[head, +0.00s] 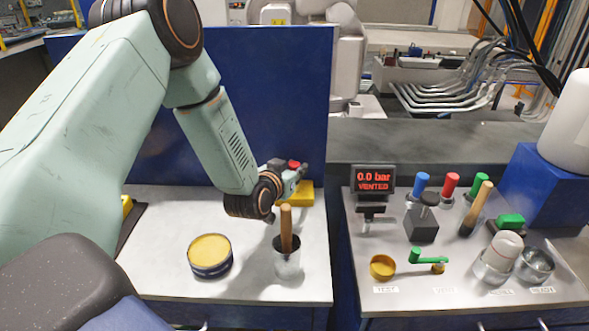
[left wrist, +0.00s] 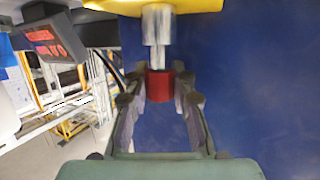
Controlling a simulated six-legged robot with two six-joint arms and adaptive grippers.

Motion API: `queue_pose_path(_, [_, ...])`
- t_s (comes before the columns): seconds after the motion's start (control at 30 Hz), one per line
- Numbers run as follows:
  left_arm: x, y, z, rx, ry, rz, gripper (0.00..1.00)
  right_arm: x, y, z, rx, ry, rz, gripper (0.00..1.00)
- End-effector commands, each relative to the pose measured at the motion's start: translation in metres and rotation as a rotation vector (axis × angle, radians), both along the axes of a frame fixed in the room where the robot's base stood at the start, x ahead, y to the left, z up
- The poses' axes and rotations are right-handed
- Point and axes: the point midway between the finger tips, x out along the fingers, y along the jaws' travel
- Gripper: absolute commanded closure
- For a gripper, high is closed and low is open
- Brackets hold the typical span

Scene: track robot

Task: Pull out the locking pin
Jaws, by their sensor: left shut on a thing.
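The locking pin shows in the left wrist view as a red knob (left wrist: 160,85) on a grey metal shaft (left wrist: 157,25), which leads to a yellow block (left wrist: 115,5) at the top edge. My left gripper (left wrist: 158,93) has its two fingers on either side of the red knob and is shut on it. In the head view my left gripper (head: 293,173) is at the back of the left table, by the yellow block (head: 302,196); a bit of red (head: 294,163) shows there. Whether the shaft is still inside the block I cannot tell. My right gripper is not in view.
A wooden-handled tool stands in a cup (head: 287,264) in front of my left gripper, beside a yellow-topped tin (head: 210,256). A blue panel (head: 270,95) rises behind. A display (head: 373,179) reading 0.0 bar VENTED stands on the right table with several coloured handles.

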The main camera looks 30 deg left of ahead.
Motion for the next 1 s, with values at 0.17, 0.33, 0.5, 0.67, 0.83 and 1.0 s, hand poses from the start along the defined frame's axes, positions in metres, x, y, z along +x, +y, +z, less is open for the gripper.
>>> queue_pose_path(0.17, [0.000,0.000,0.008,0.000,0.000,0.000,1.00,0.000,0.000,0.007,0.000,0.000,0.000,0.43])
queue_pose_path(0.33, [0.000,0.000,0.014,0.000,0.000,0.000,1.00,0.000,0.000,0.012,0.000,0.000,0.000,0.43])
queue_pose_path(0.5, [0.000,0.000,0.019,0.000,0.000,0.000,1.00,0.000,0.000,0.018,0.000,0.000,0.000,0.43])
queue_pose_path(0.67, [0.000,0.000,0.025,0.000,0.000,0.000,1.00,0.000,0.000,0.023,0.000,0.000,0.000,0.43])
queue_pose_path(0.83, [0.000,0.000,0.031,0.000,0.000,0.000,1.00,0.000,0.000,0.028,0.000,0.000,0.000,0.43])
queue_pose_path(1.0, [0.000,0.000,0.034,0.000,0.000,0.000,1.00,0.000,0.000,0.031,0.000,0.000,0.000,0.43])
